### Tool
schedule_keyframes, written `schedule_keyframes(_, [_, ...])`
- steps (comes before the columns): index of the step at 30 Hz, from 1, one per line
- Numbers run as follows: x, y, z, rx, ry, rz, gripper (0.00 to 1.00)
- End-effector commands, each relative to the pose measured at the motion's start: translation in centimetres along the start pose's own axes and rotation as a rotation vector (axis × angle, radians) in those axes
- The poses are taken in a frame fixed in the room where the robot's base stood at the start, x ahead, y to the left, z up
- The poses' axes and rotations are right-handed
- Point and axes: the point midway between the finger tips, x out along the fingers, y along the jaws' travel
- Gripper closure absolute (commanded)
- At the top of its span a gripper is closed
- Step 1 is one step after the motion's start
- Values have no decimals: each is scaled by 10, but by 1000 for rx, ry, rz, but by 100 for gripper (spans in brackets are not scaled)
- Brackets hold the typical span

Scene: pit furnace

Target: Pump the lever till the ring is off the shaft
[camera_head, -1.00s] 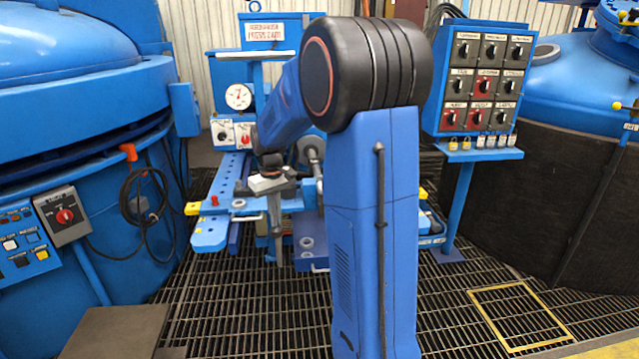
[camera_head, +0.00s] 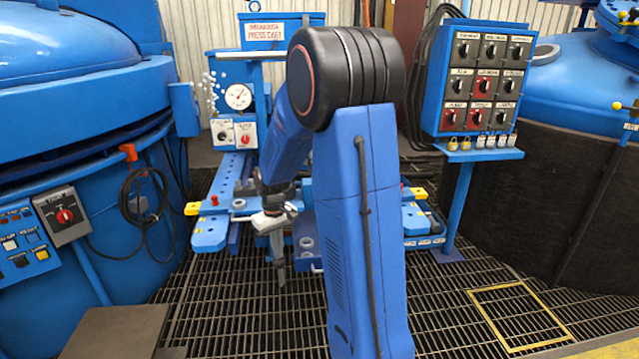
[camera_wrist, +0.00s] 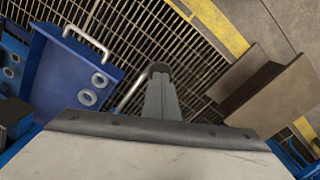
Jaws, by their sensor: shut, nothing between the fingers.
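The blue press cart (camera_head: 275,32) stands ahead, with a round dial gauge (camera_head: 238,96). My gripper (camera_head: 281,275) points down in front of it, fingers shut and empty. In the wrist view my gripper (camera_wrist: 160,95) has a thin metal rod (camera_wrist: 130,94) just left of its fingers. A dark rounded end shows at the fingertips; I cannot tell whether it is the lever's knob or whether they touch. The shaft and the ring on it are hidden behind my arm.
A blue tray (camera_wrist: 52,80) with a handle and loose grey rings (camera_wrist: 99,79) sits left in the wrist view. A switch panel (camera_head: 484,82) stands right, a blue furnace (camera_head: 75,150) left. Open floor grating (camera_head: 230,305) lies in front.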

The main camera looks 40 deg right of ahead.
Motion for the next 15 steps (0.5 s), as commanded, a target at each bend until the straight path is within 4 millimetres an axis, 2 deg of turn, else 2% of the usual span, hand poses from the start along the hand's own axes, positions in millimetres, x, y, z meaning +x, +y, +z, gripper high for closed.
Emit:
schedule_keyframes(8, [-4,1,-1,0,1,0,100])
schedule_keyframes(15, [-48,6,-11,1,4,1,100])
